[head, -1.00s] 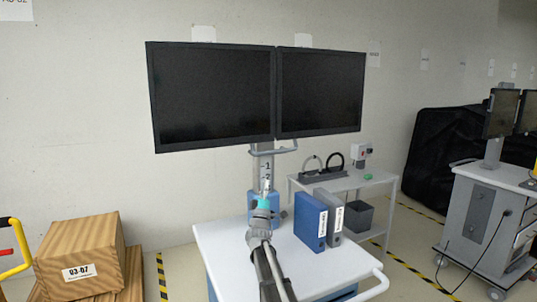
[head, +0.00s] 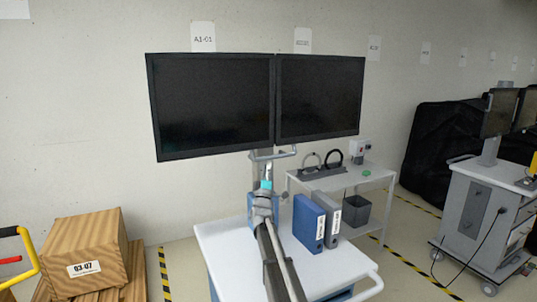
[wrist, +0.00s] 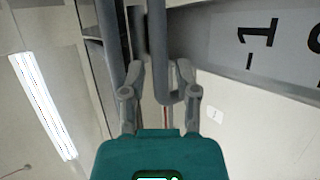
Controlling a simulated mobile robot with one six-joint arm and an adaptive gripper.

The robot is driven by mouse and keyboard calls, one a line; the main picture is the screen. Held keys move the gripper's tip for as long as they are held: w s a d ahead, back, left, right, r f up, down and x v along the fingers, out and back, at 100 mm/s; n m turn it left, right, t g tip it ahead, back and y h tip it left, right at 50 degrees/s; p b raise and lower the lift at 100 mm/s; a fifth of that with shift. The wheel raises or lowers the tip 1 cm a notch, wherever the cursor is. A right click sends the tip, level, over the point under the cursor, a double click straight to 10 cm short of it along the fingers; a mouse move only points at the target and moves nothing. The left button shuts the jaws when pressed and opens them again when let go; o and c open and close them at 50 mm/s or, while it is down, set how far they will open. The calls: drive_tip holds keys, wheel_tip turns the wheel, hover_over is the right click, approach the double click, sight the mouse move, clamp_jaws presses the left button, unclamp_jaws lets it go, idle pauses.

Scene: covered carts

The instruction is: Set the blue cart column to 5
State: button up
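The blue cart (head: 203,240) has a white top and a grey column (head: 262,175) carrying two dark monitors (head: 215,105). A grey tube handle (head: 287,153) sits just under the monitors; it also shows in the wrist view (wrist: 157,50). My gripper (wrist: 160,68) has its fingers on either side of a handle tube, with a gap still showing between them. In the head view my gripper (head: 264,172) is in front of the column, just below the handle, and hides much of it. The column scale (wrist: 262,45) shows a large "1" beside a tick, and part of another number at the edge.
Blue and grey binders (head: 309,222) stand on the cart top, right of my arm. A white side table (head: 375,178) is behind. Wooden crates (head: 85,240) stand at the left, and another grey cart (head: 465,215) is at the right.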

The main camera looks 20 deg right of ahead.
drive_tip(key=shift+p+x, duration=1.35)
drive_tip(key=shift+x, duration=0.8)
clamp_jaws()
